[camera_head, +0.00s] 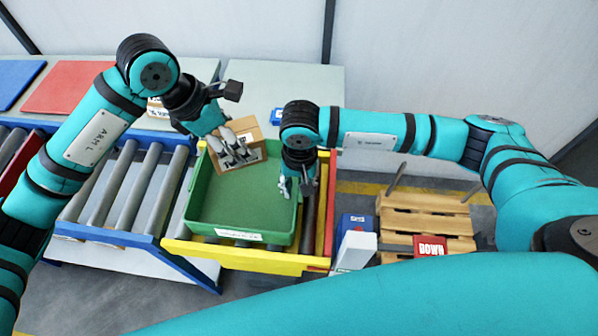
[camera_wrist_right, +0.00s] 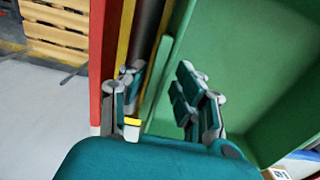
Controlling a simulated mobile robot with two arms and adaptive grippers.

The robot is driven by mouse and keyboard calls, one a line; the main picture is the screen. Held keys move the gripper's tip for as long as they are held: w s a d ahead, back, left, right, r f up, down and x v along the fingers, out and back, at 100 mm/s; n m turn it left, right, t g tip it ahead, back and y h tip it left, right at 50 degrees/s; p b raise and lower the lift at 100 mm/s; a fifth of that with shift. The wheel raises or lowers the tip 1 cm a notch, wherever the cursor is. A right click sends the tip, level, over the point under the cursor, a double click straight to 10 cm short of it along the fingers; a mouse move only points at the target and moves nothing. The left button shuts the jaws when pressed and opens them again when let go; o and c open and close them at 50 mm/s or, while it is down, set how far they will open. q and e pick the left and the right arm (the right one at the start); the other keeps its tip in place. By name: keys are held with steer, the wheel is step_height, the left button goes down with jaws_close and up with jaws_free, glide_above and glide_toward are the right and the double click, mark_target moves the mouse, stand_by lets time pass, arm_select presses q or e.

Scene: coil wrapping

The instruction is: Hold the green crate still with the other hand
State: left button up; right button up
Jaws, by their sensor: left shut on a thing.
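The green crate (camera_head: 240,205) sits on the yellow-framed roller section, and its inside floor is bare where I see it. My right gripper (camera_head: 296,187) is at the crate's right wall, pointing down. In the right wrist view the gripper (camera_wrist_right: 160,100) is open, with the crate's wall (camera_wrist_right: 158,75) between its spread fingers and gaps visible. My left gripper (camera_head: 234,152) is shut on a brown cardboard box (camera_head: 248,132) with a white label, over the crate's back part. The fingers hide part of the box.
Blue-framed rollers (camera_head: 130,190) lie left of the crate. A red rail (camera_head: 329,205) runs along its right. A wooden pallet (camera_head: 425,222) and a red "DOWN" block (camera_head: 431,246) are further right. A grey table (camera_head: 300,85) stands behind.

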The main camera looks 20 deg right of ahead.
arm_select(q)
steer(key=shift+r, duration=0.1)
arm_select(e)
steer(key=shift+f, duration=1.9)
jaws_close()
arm_select(q)
step_height(320, 180, down, 6)
steer(key=shift+d, duration=0.1)
